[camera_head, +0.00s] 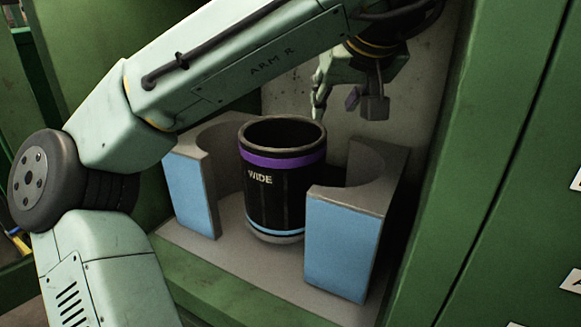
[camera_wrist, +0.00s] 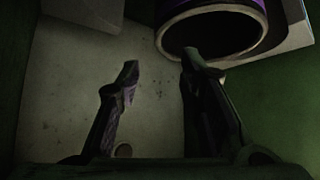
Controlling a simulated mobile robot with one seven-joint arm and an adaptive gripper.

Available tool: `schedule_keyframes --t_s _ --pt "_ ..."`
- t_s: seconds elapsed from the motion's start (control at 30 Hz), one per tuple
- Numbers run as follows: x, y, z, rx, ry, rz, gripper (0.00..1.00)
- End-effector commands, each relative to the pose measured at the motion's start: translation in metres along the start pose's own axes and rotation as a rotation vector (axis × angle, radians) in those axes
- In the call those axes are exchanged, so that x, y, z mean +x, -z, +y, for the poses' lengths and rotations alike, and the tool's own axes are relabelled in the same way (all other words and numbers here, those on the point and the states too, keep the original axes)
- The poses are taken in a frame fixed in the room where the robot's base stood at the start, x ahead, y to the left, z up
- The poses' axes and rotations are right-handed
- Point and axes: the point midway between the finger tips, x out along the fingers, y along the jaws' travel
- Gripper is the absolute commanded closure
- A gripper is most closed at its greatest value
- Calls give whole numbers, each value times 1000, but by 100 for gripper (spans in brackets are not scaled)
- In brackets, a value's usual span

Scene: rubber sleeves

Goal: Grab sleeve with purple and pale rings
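The sleeve (camera_head: 272,195) is a black, open-topped cylinder marked "WIDE", with a purple ring near its top and a pale blue ring near its base. It stands upright between two grey, blue-faced holder blocks. In the wrist view the sleeve's dark mouth and rim (camera_wrist: 212,32) show at the top right, with a little purple. My gripper (camera_head: 345,108) is behind and above the sleeve at the right. In the wrist view my gripper (camera_wrist: 160,72) has its fingers apart with nothing between them. The right fingertip is close to the sleeve's rim; I cannot tell whether they touch.
The left holder block (camera_head: 191,195) and right holder block (camera_head: 342,245) have curved cut-outs and flank the sleeve closely. The green cabinet wall (camera_head: 490,160) bounds the right side. A pale back wall (camera_head: 290,95) stands behind. Some bare floor (camera_wrist: 60,75) shows in the wrist view.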

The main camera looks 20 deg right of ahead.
Motion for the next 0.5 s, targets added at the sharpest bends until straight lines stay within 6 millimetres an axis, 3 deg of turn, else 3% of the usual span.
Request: schedule_keyframes --t_s 0.3,0.5 --pt "46 -1 0 1 -2 -4 66" --pt "60 -1 1 1 -2 -3 66"
